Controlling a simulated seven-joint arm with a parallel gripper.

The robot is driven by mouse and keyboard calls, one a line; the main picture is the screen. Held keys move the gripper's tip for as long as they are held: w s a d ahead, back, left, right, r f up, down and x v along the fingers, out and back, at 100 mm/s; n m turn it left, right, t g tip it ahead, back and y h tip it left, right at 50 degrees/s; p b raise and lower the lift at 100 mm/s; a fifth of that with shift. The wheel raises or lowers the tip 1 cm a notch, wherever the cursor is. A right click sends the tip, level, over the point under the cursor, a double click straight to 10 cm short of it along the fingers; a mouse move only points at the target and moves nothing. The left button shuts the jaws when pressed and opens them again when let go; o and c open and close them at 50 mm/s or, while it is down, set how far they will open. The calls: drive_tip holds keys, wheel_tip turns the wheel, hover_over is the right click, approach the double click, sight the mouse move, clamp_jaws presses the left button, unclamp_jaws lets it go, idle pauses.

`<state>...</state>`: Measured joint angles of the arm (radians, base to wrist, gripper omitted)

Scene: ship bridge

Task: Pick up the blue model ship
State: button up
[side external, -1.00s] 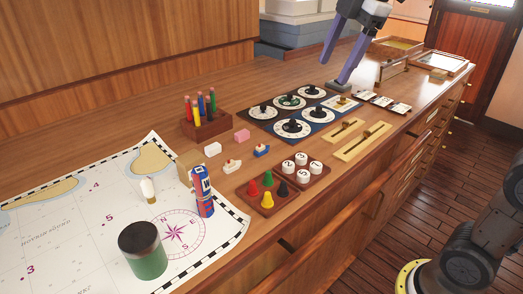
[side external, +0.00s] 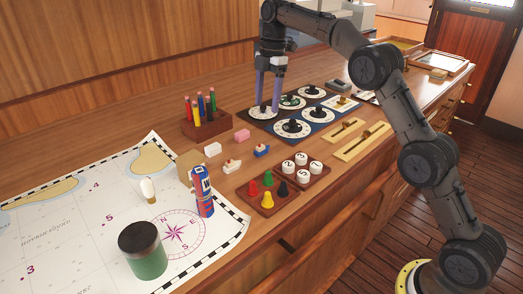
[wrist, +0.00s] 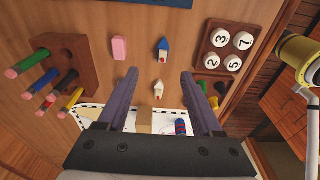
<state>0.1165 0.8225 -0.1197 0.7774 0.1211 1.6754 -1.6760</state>
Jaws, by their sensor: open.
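The blue model ship (side external: 261,150) is small, with a blue hull and white upper part. It sits on the wooden counter, beside a white model ship (side external: 232,166). My gripper (side external: 268,112) is open and empty, pointing down above the counter; in the side view its fingertips overlap the upper left dial. In the wrist view the blue ship (wrist: 162,46) shows just past the fingertips (wrist: 160,74), in line with the gap between them. The white ship (wrist: 158,91) shows between the fingers, nearer the palm. Neither ship is touched.
A pink block (side external: 242,135) and a white block (side external: 212,149) lie near the ships. A pencil holder (side external: 209,127) stands behind. The dial panel (side external: 310,131), numbered-token tray (side external: 318,176) and peg tray (side external: 252,197) are close by. A spray-like can (side external: 202,190) stands on the chart.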

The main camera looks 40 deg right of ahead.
hover_over(263, 145)
drive_tip(key=d, duration=0.1)
drive_tip(key=f, duration=0.7)
drive_tip(key=shift+w+d+f, duration=0.15)
drive_tip(key=shift+w+f, duration=0.05)
drive_tip(key=shift+w, duration=0.15)
drive_tip(key=f, duration=0.3)
drive_tip(key=a+f, duration=0.1)
drive_tip(key=shift+s+f, duration=0.15)
drive_tip(key=shift+s, duration=0.2)
drive_tip(key=shift+a+f, duration=0.1)
drive_tip(key=shift+f, duration=0.45)
clamp_jaws()
